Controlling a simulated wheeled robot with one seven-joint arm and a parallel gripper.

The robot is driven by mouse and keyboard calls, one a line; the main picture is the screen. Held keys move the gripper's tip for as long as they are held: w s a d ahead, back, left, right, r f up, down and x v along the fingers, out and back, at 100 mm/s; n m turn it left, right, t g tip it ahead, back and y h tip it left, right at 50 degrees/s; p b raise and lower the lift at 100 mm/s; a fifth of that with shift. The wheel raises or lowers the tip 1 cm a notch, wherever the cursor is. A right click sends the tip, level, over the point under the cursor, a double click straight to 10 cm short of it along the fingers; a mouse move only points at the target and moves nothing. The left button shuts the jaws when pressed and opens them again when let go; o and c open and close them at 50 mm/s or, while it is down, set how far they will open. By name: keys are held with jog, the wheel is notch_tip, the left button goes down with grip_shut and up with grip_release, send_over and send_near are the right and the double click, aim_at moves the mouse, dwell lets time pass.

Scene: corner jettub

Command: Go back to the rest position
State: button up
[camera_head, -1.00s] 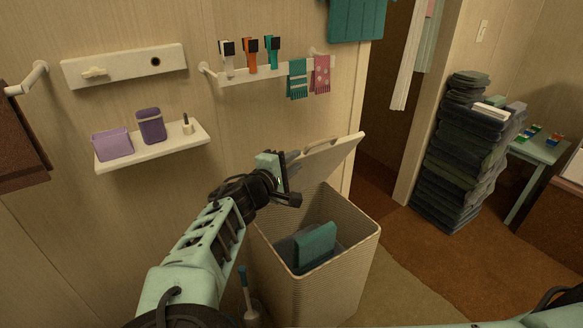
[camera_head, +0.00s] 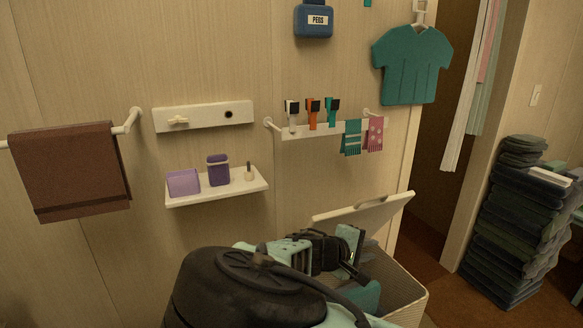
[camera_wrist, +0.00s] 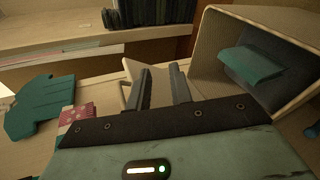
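My gripper (camera_wrist: 163,92) is open in the wrist view, its two dark fingers apart with nothing between them. In the head view my gripper (camera_head: 352,258) is partly hidden by my own arm and is over the left part of the hamper. The cream hamper (camera_head: 413,312) has its lid (camera_head: 365,208) raised. A folded teal cloth (camera_head: 367,296) lies inside it. In the wrist view the hamper (camera_wrist: 212,48) is at the right, with the teal cloth (camera_wrist: 250,65) on a darker cloth.
A shelf (camera_head: 215,197) with purple containers, a peg rail (camera_head: 330,128) and a brown towel (camera_head: 70,172) are on the wall. A teal shirt (camera_head: 411,62) hangs near the doorway. A tall stack of dark folded cloths (camera_head: 510,225) stands at the right.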

jog(key=s+a+f+m+g+y, duration=0.1)
jog(key=s+g+y, duration=0.25)
jog(key=s, duration=0.45)
jog(key=s+a+f+m+g+y, duration=0.1)
jog(key=s+f+m+g+y, duration=0.2)
jog(key=s, duration=0.4)
jog(key=s+a+r+n+y, duration=0.1)
jog(key=s+a+r+y, duration=0.1)
jog(key=s+r, duration=0.6)
jog(key=s+a+r+n+y, duration=0.2)
jog(key=s+a+r+y, duration=0.1)
jog(key=s+r, duration=0.6)
jog(key=shift+s+y+p, duration=0.45)
jog(key=shift+s, duration=0.2)
jog(key=shift+a, duration=0.1)
